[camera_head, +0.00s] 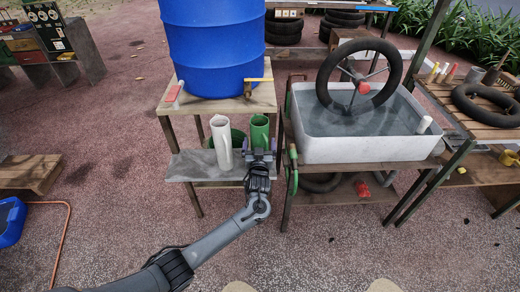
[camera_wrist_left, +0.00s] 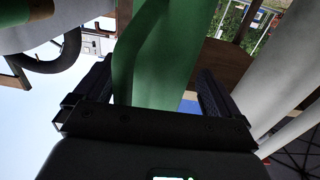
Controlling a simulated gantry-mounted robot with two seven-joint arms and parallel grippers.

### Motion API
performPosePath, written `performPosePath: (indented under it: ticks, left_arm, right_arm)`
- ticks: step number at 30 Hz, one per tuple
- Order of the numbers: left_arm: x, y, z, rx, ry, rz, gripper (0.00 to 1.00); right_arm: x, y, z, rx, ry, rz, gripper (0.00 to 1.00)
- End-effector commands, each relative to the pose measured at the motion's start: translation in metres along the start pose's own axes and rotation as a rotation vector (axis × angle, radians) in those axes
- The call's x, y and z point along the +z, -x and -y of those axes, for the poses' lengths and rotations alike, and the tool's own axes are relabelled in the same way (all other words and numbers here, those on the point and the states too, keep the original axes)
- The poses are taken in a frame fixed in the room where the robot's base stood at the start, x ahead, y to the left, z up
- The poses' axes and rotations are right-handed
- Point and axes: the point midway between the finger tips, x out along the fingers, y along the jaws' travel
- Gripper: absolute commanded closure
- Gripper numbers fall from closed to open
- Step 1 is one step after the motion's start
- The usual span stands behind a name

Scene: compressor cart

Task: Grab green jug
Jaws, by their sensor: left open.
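The green jug (camera_head: 259,132) stands upright on the grey lower shelf of a wooden stand, at its right end. My left gripper (camera_head: 260,157) is at the near side of the jug, low on its body. In the left wrist view the green jug (camera_wrist_left: 160,50) fills the space between the two open fingers of the gripper (camera_wrist_left: 155,92), with a gap on its right side. The lower part of the jug is hidden by the gripper in the head view. My right gripper is not in view.
A white jug (camera_head: 221,143) stands just left of the green one, with a dark green container (camera_head: 238,137) partly hidden behind. A blue barrel (camera_head: 212,45) sits on the stand above. A white water tub (camera_head: 350,148) with a tyre is to the right.

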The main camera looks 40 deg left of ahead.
Motion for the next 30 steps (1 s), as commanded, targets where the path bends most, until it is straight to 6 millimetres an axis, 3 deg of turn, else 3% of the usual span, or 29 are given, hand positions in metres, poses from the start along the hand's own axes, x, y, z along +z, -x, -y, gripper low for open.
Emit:
performPosePath:
  ticks: [8, 20, 30]
  left_arm:
    - [-0.0006, -0.0029, -0.0002, 0.0, 0.001, 0.0, 0.03]
    - [-0.0004, -0.0027, -0.0002, 0.0, 0.001, 0.0, 0.62]
    - [-0.0032, -0.0027, -0.0003, 0.0, 0.002, -0.001, 0.64]
  right_arm:
    - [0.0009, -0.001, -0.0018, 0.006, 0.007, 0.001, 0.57]
    - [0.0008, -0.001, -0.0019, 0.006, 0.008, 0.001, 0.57]
    - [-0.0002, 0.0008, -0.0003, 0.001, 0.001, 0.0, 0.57]
